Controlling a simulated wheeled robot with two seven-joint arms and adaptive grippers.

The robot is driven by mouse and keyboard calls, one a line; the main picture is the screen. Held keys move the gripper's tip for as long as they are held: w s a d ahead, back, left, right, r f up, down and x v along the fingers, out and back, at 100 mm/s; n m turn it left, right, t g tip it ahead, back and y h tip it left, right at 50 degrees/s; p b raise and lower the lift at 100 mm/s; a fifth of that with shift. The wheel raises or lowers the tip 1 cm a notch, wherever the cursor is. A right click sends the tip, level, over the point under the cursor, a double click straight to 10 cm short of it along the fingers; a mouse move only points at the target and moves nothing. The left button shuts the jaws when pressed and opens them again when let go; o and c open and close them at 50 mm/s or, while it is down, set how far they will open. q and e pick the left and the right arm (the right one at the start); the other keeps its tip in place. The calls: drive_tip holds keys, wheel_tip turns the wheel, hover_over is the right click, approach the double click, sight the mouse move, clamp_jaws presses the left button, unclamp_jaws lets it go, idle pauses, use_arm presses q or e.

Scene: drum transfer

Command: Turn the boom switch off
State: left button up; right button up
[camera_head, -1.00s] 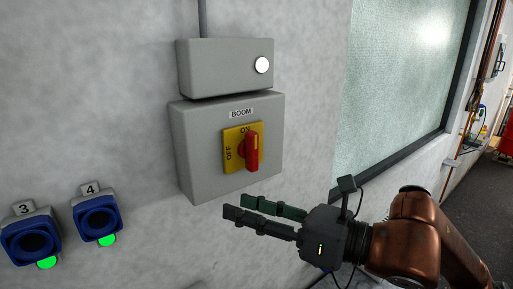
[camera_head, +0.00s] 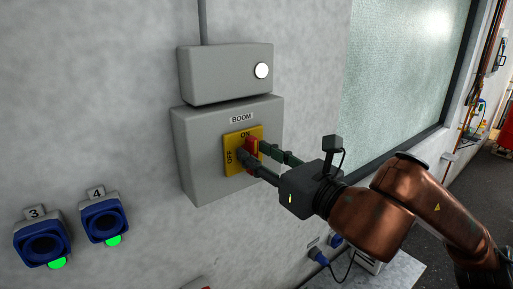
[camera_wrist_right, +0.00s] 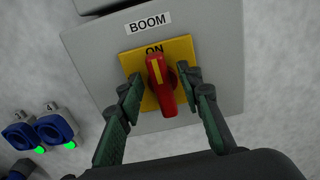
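The boom switch is a red handle (camera_head: 251,146) on a yellow plate (camera_head: 230,160) marked ON and OFF, on a grey box (camera_head: 200,155) labelled BOOM. In the right wrist view the handle (camera_wrist_right: 161,82) stands upright, its yellow stripe toward ON. My right gripper (camera_head: 262,160) is at the switch. In the right wrist view its two fingers (camera_wrist_right: 162,90) are apart, one on each side of the handle, with visible gaps. The fingers hide part of the plate in the head view. My left gripper is not in view.
A smaller grey box with a white round lamp (camera_head: 261,70) is above the switch box. Blue sockets numbered 3 (camera_head: 42,242) and 4 (camera_head: 104,221) with green lights are at lower left. A window (camera_head: 400,75) is at right.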

drive_tip(key=shift+w+f, duration=0.1)
drive_tip(key=shift+c, duration=0.5)
clamp_jaws()
